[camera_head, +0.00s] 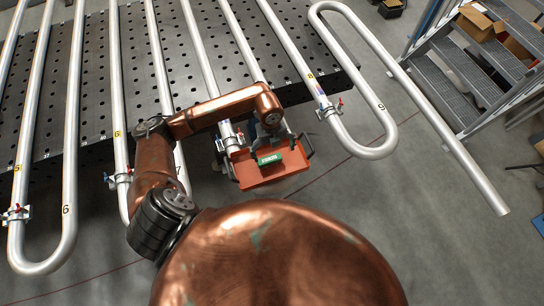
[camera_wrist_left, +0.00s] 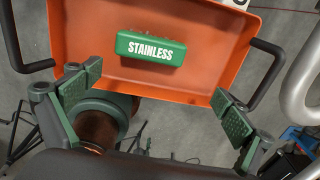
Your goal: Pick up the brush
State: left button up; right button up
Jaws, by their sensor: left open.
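The brush (camera_head: 269,159) is a small green block, marked STAINLESS in the left wrist view (camera_wrist_left: 151,49). It lies in an orange tray (camera_head: 262,179) with dark side handles, which also shows in the left wrist view (camera_wrist_left: 215,72). My left gripper (camera_head: 271,146) is over the tray, close to the brush. In the left wrist view my left gripper (camera_wrist_left: 155,100) has its green-padded fingers wide apart, with nothing between the pads. The brush appears beyond the fingertips, apart from both. My right gripper is in neither view.
Bent metal pipes (camera_head: 64,150) lie across a dark perforated table (camera_head: 90,60), some with ends past its edge. A pipe bend (camera_head: 375,150) stands right of the tray. Metal stairs (camera_head: 450,85) with cardboard boxes (camera_head: 482,22) are at the upper right. Grey floor (camera_head: 400,230) is open at lower right.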

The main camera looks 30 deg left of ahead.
aim_at(270, 159)
pick_arm(q)
jog(key=shift+w+a+f+y, duration=0.1)
jog(key=shift+a+y, duration=0.3)
jog(key=shift+a, duration=0.55)
jog(key=shift+a+f, duration=0.2)
jog(key=shift+f, duration=0.1)
jog(key=shift+f+p, duration=0.45)
jog(key=shift+f, duration=0.8)
jog(key=f+p, duration=0.1)
jog(key=f, duration=0.2)
jog(key=shift+s+d+f+p, duration=0.2)
jog(key=shift+f+p, duration=0.1)
jog(key=shift+p, duration=0.1)
jog(key=shift+a+f, duration=0.1)
jog(key=shift+f, duration=0.3)
